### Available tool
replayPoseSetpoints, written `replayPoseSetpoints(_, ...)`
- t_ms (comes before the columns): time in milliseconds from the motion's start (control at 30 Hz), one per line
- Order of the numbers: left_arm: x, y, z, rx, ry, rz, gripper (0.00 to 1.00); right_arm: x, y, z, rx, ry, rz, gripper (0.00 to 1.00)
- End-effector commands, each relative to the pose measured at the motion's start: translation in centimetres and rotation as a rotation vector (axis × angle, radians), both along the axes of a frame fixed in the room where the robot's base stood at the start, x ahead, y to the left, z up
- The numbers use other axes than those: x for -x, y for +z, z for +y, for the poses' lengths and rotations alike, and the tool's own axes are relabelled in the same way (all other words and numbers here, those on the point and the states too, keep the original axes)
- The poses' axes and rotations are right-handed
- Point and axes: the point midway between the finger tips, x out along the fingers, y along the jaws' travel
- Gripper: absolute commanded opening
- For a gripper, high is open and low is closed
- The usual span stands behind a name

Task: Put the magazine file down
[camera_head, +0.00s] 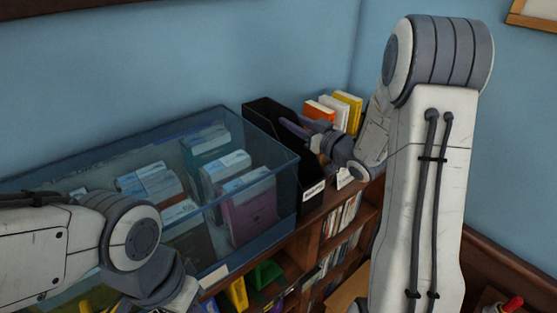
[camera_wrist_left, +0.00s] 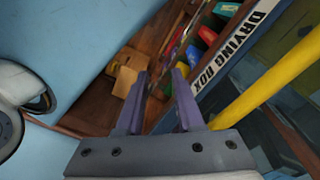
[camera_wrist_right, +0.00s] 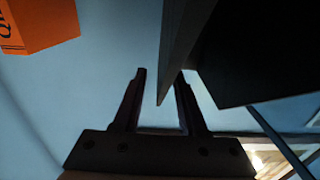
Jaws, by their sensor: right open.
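The black magazine file (camera_head: 262,108) stands upright on top of the bookcase, between the clear blue bin and a few books. A white label shows low on its front. My right gripper (camera_head: 294,125) is at its upper right side, and the arm hides part of that side. In the right wrist view, a dark wall of the file (camera_wrist_right: 190,40) reaches down between the open fingers of my right gripper (camera_wrist_right: 160,72), with gaps beside it. My left gripper (camera_wrist_left: 160,73) is open and empty, low at the front of the bookcase.
The clear blue bin (camera_head: 285,205) holds several boxed items and fills the top left of the bookcase. Orange, white and yellow books (camera_head: 345,108) stand right of the file; an orange one (camera_wrist_right: 40,25) shows close by. A yellow bar (camera_wrist_left: 265,85) lies near my left gripper.

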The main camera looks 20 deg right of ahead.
Motion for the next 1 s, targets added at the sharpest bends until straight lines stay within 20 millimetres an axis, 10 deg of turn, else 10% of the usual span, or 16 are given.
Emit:
replayPoseSetpoints(133, 0.0, -0.01, 0.0, 0.0, 0.0, 0.0, 0.36, 0.03, -0.01, -0.02, 0.0, 0.0, 0.0, 0.0)
replayPoseSetpoints(1000, 0.0, 0.0, 0.0, 0.0, 0.0, 0.0, 0.36, 0.06, -0.02, -0.03, 0.0, 0.0, 0.001, 0.0)
